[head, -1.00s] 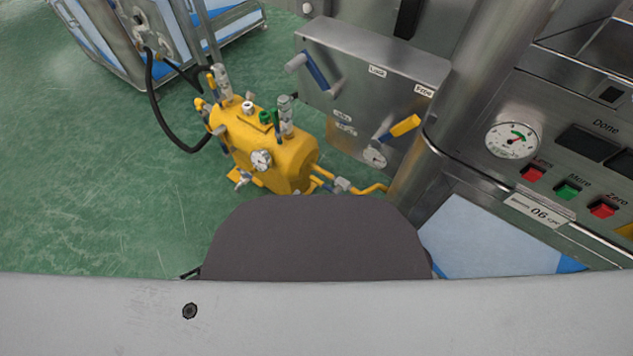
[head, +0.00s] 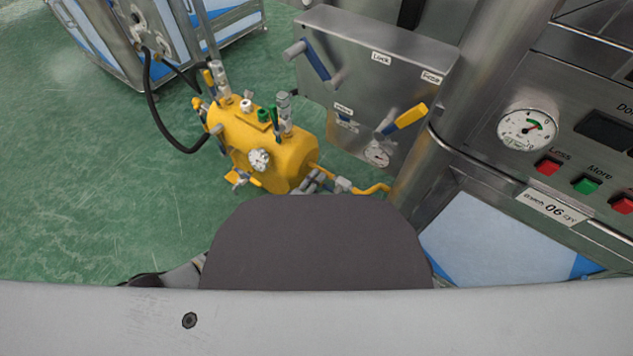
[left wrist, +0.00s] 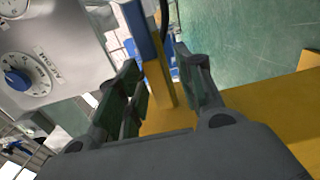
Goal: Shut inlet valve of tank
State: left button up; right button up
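I cannot tell which fitting is the inlet valve. Grey tips of what looks like my left gripper (head: 310,182) show at the tank's lower right end; the rest is hidden behind my body. In the left wrist view, my left gripper (left wrist: 163,95) is open, fingers apart, with a yellow bar (left wrist: 158,82) and a blue part (left wrist: 136,30) seen beyond and between them. Contact cannot be told. My right gripper is not in view.
The steel box (head: 365,60) carries a blue lever (head: 315,60) and a yellow lever (head: 405,118). A control panel with a gauge (head: 528,130) stands at right. A black hose (head: 160,125) runs to a machine at upper left. Green floor is clear at left.

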pick_arm(q)
jog(key=shift+c, duration=0.3)
jog(key=c, duration=0.5)
grip_shut()
